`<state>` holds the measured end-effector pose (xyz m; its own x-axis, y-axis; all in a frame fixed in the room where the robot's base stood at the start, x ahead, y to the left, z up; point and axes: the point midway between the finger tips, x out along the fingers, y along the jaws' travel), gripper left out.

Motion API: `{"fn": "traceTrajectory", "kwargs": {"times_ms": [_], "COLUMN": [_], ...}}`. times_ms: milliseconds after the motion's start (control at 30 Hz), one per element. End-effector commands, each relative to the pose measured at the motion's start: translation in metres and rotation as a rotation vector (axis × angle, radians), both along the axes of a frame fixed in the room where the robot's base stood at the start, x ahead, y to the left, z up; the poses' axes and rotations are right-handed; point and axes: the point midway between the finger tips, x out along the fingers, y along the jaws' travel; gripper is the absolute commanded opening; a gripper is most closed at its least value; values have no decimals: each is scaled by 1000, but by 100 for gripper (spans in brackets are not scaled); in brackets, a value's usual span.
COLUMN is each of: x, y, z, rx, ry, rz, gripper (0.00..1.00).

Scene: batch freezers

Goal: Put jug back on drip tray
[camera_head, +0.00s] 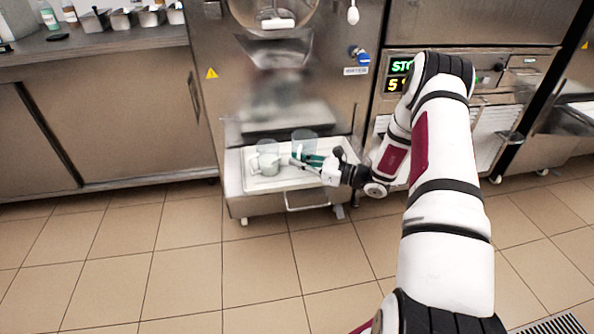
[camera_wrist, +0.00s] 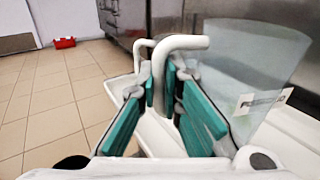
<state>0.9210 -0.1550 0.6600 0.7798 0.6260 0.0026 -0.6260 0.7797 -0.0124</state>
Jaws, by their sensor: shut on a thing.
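My gripper (camera_wrist: 165,92), with teal finger pads, is shut on a white bent jug handle (camera_wrist: 180,43) in the wrist view. A clear jug (camera_wrist: 255,55) with a small label stands close on the right there. In the head view, a clear jug (camera_head: 304,141) shows behind my gripper (camera_head: 295,162), and a pale jug (camera_head: 266,163) is just left of the fingertips. Both are over the white drip tray (camera_head: 258,186) below the freezer. I cannot tell which jug the handle joins, or whether the held jug touches the tray.
The freezer front (camera_head: 225,70) rises behind the tray. A metal bar handle (camera_head: 307,208) juts from the tray's front. A counter (camera_head: 110,45) with small pans is at left. Another machine with a lit display (camera_head: 400,67) is at right. The tiled floor is clear in front.

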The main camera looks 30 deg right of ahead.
Motion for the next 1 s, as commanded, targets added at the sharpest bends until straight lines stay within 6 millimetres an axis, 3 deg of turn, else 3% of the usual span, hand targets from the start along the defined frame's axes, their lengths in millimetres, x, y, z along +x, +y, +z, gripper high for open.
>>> {"fn": "traceTrajectory", "kwargs": {"times_ms": [200, 433, 867, 900, 967, 1000], "x": [14, 13, 12, 12, 12, 12], "y": [-1, -1, -2, -2, -2, -2], "z": [-1, -35, -41, -40, -39, -39], "rx": [-1, -1, -1, -1, -1, -1], "ry": [-2, 0, -1, 0, 0, 0], "rz": [2, 2, 0, 1, 1, 1], "gripper": [0, 0, 0, 16, 27, 27]}}
